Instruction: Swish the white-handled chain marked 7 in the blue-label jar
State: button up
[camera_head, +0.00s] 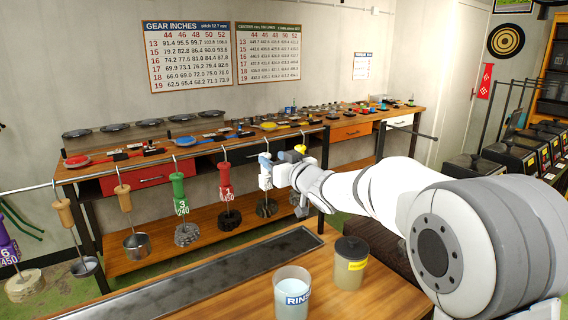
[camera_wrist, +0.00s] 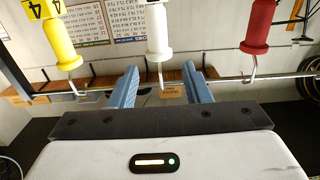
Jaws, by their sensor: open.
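The white handle (camera_wrist: 158,30) hangs by its hook from the rail; the inverted wrist view shows it between a yellow handle marked 4 (camera_wrist: 55,42) and a red one (camera_wrist: 260,22). No 7 is readable on it. My gripper (camera_wrist: 160,75) is open, its blue fingers either side of the hook end in the picture; whether they surround it in depth I cannot tell. A dark chain bundle (camera_head: 266,208) hangs below. The blue-label jar (camera_head: 292,300) holds pale liquid on the front bench.
A yellow-label jar (camera_head: 350,266) stands right of the blue-label jar. A green handle (camera_head: 179,195), a red handle (camera_head: 225,182) and others hang along the rail (camera_head: 100,182) to the left. A long dark tray (camera_head: 215,277) lies on the front bench.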

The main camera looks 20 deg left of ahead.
aim_at(266, 174)
jog(key=p+x, duration=0.1)
jog(key=x, duration=0.5)
jog(key=shift+f, duration=0.1)
jog(key=shift+d+f+b, duration=0.1)
jog(key=shift+f+b, duration=0.55)
jog(key=shift+f, duration=0.25)
jog(key=shift+s+f+b, duration=0.1)
jog(key=shift+f+b, duration=0.4)
jog(key=shift+f, duration=0.15)
grip_shut()
jog(key=shift+r, duration=0.1)
